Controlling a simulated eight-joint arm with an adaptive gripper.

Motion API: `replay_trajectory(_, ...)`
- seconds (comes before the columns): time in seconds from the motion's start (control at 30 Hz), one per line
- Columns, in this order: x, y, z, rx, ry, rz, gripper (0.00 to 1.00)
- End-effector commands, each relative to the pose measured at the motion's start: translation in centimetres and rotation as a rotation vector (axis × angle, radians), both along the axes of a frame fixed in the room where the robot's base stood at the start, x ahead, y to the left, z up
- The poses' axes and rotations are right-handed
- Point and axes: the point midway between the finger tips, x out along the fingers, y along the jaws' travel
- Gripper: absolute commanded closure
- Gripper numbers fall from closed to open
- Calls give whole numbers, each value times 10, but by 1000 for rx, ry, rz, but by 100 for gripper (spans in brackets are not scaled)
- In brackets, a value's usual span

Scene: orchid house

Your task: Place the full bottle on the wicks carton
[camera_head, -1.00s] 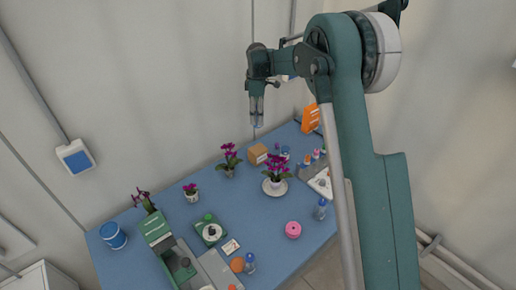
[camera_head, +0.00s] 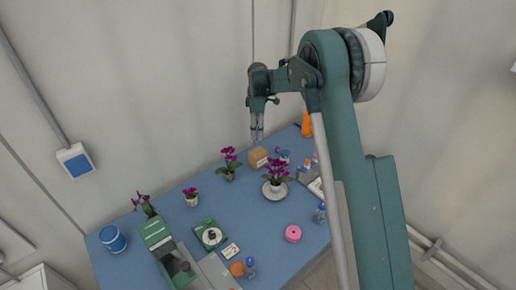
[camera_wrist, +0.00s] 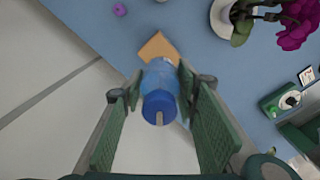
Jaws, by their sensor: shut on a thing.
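My gripper (camera_head: 257,137) is shut on a clear bottle with a blue cap. In the wrist view the bottle (camera_wrist: 161,76) sits between the fingers of my gripper (camera_wrist: 160,85), its cap toward the camera. In the head view the held bottle is small and hard to make out. The wicks carton appears to be the brown cardboard box (camera_head: 258,157) at the back of the blue table, below and close to my gripper. In the wrist view the carton (camera_wrist: 155,46) shows just beyond the bottle, which partly covers it. I cannot tell whether they touch.
Purple orchids (camera_head: 277,172) stand right of and in front of the carton, and another potted orchid (camera_head: 229,164) stands to its left. Other blue-capped bottles (camera_head: 250,265) stand near the front edge. A pink roll (camera_head: 293,233) lies at front right. The wall is close behind the carton.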

Motion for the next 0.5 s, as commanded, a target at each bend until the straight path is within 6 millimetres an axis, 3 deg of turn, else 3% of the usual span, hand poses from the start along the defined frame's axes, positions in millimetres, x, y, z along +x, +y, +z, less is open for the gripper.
replay_trajectory(0.3, 0, 0, -42, 0, 0, 0, 84)
replay_trajectory(0.5, 0, 0, -50, 0, 0, 0, 84)
